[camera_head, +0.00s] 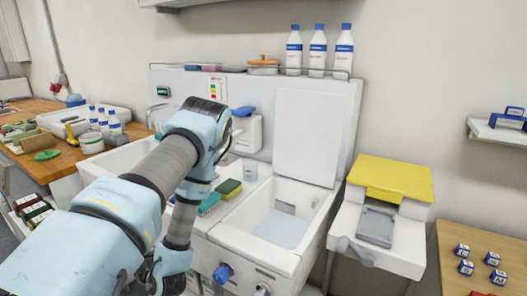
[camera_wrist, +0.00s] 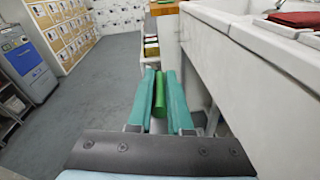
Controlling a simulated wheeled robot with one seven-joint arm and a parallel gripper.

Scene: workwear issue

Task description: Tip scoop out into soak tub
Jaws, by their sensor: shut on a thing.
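My gripper (camera_wrist: 162,78) is shut on a narrow green bar (camera_wrist: 160,98), held between its two teal fingers. It looks like the handle of the scoop; no scoop bowl or contents can be made out. In the wrist view the gripper hangs over the floor, beside the front of the white sink unit. In the head view the gripper and the scoop are hidden by my arm. The soak tub (camera_head: 238,238) looks to be the white basin with pale water and a raised white lid (camera_head: 308,135), right of my arm.
A yellow-lidded machine (camera_head: 392,178) stands to the right. Bottles (camera_head: 317,50) line the top ledge. Grey floor (camera_wrist: 85,115) is open at left in the wrist view.

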